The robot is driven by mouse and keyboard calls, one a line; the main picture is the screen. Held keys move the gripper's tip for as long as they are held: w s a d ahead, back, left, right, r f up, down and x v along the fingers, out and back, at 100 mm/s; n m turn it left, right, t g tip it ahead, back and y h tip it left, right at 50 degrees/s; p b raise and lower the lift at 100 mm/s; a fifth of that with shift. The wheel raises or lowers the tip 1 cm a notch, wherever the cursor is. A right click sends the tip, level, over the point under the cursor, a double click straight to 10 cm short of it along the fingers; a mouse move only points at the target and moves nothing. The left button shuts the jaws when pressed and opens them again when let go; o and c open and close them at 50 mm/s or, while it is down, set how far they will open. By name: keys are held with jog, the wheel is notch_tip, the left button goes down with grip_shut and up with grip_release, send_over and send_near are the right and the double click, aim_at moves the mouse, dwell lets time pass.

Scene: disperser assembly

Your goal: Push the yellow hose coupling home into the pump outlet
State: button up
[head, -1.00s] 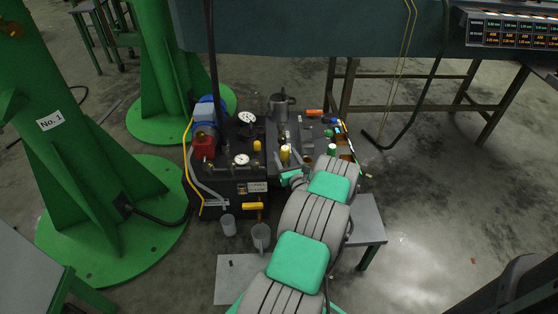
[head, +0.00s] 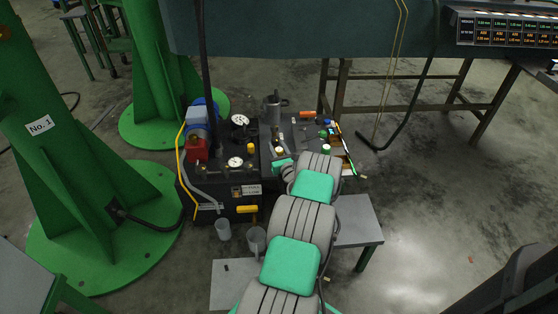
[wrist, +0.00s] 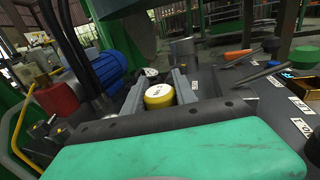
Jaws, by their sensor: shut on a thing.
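The yellow hose coupling (wrist: 159,96), a short yellow cylinder with a pale marked top, sits between the two grey fingers of my gripper (wrist: 160,88) in the wrist view. The fingers are shut on it. In the head view only a small part of the coupling (head: 279,151) shows, beside my gripper's green body (head: 283,165). The black pump unit (head: 213,212) stands at left of my gripper, with gauges, a red block and a blue motor. The pump outlet cannot be made out, and the coupling's lower end is hidden.
A grey metal pot (head: 272,109) stands behind my gripper. An orange-handled tool (wrist: 238,54) and labelled parts lie on the dark bench top to the right. A yellow hose (head: 182,165) runs down the pump's left side.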

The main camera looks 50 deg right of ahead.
grip_shut()
dwell(0.3)
jog(key=shift+r, duration=0.15)
